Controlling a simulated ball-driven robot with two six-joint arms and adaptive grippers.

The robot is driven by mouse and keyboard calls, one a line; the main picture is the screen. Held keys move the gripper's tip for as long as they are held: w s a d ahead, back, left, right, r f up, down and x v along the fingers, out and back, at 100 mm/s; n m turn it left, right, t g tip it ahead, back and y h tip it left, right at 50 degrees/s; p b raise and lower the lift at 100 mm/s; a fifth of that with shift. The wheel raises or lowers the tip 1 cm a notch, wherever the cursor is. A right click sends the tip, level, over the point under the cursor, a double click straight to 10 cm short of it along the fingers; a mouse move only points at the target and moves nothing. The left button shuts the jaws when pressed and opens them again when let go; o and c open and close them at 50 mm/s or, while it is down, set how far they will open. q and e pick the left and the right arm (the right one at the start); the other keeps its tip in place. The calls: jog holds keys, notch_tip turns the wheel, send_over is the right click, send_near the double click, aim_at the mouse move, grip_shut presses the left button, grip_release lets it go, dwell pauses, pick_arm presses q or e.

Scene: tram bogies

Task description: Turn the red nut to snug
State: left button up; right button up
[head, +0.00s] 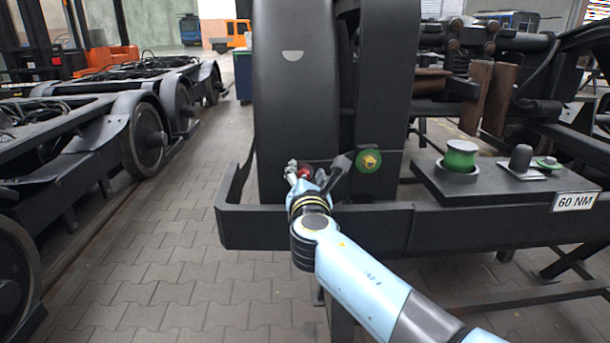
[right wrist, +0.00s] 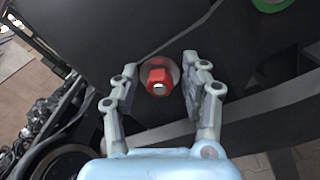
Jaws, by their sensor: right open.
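The red nut (right wrist: 157,80) sits on a round grey washer on the dark housing, in the middle of the right wrist view. In the head view the red nut (head: 304,171) is small and partly hidden by my right gripper (head: 305,170). In the right wrist view my right gripper (right wrist: 160,85) is open, with one finger on each side of the nut. A gap shows between the nut and each finger. Whether the fingertips reach past the nut's face is hard to tell. My left gripper is in neither view.
A brass bolt on a green disc (head: 369,161) sits right of the nut. A dark frame beam (head: 460,225) runs below. Other bogies (head: 150,130) stand left.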

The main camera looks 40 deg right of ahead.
grip_shut()
dwell(0.3)
